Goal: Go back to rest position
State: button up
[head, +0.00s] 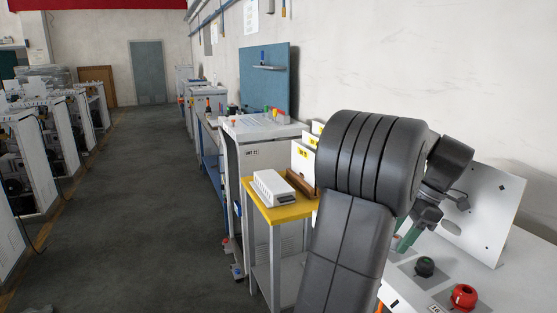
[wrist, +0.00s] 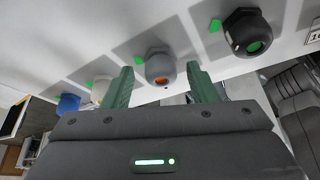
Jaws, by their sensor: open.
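My gripper (wrist: 159,72) is open, with its two green fingers spread and nothing held. In the wrist view a grey fitting (wrist: 160,67) with an orange centre shows between the fingertips; I cannot tell the gap in depth. In the head view my arm reaches across the right side, and the gripper (head: 408,236) is over the white machine top (head: 520,272), partly hidden behind the arm.
A black knob (head: 425,266) and a red knob (head: 464,297) sit on the machine top. An upright white plate (head: 487,210) stands behind. A yellow-topped stand (head: 285,211) holds a white box (head: 271,188). The aisle floor (head: 130,220) at left is clear.

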jog(key=m, duration=0.1)
jog(key=m+t+b, duration=0.1)
jog(key=m, duration=0.1)
jog(key=m+t, duration=0.1)
jog(key=m, duration=0.1)
jog(key=shift+s+a+h+b, duration=0.1)
jog(key=shift+s+h+b, duration=0.2)
jog(key=shift+b, duration=0.1)
jog(key=m+b, duration=0.1)
jog(key=m, duration=0.2)
jog(key=m+t+h+b, duration=0.1)
jog(key=m, duration=0.1)
jog(key=shift+s+a+m+h, duration=0.15)
jog(key=shift+m+h, duration=0.15)
jog(key=shift+m, duration=0.1)
jog(key=m+b, duration=0.1)
jog(key=m, duration=0.1)
jog(key=m+t+h+b, duration=0.1)
jog(key=m, duration=0.1)
jog(key=m+h+b, duration=0.1)
jog(key=m, duration=0.1)
jog(key=shift+a, duration=0.25)
jog(key=shift+a+r+m+h+b, duration=0.1)
jog(key=shift+m+h+b, duration=0.45)
jog(key=shift+m, duration=0.45)
jog(key=shift+a+m+h+b, duration=0.1)
jog(key=shift+m+h+b, duration=0.25)
jog(key=shift+m+b, duration=0.45)
jog(key=shift+m, duration=0.3)
